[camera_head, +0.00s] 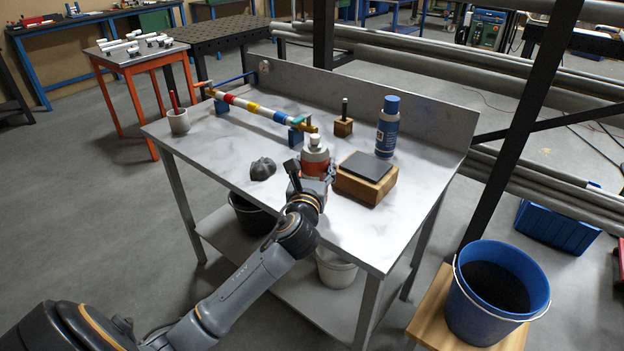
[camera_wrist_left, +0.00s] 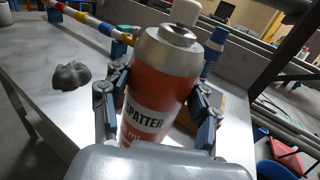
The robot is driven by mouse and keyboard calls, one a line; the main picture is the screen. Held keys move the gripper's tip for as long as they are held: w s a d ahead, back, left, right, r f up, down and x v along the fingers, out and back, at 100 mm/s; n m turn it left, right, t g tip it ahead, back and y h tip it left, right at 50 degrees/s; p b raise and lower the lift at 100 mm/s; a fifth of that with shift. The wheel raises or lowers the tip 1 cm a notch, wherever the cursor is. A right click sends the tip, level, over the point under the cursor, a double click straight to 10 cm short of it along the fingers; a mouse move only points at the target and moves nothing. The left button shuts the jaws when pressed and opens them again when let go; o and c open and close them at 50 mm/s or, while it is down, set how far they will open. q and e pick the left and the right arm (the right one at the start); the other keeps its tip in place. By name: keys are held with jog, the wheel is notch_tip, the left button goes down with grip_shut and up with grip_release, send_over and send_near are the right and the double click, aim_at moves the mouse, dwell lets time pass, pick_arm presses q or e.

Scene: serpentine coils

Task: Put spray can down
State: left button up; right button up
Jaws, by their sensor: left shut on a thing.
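The spray can (camera_head: 315,155) is orange-red with a silver shoulder and a white cap. My left gripper (camera_head: 312,175) is shut around its body. In the left wrist view the can (camera_wrist_left: 163,80) stands between the two fingers, with "SPATTER" on its white label. The can is near upright over the metal table (camera_head: 240,165), between a dark grey lump (camera_head: 262,168) and a wooden block with a dark top (camera_head: 366,178). My gripper hides its base, so I cannot tell whether it touches the table. My right gripper is not in view.
A blue bottle (camera_head: 387,128) and a small wooden block with a black peg (camera_head: 343,125) stand behind on the right. A raised backsplash (camera_head: 420,115) closes the rear. The front right tabletop is clear.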

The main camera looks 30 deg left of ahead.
aim_at(312, 177)
pick_arm(q)
jog(key=f, duration=0.1)
jog(key=a+f, duration=0.1)
jog(key=f, duration=0.1)
jog(key=shift+w+f, duration=0.1)
jog(key=shift+f, duration=0.35)
jog(key=shift+f+b, duration=0.2)
jog(key=shift+b, duration=0.1)
jog(key=o, duration=1.5)
jog(key=shift+d, duration=0.1)
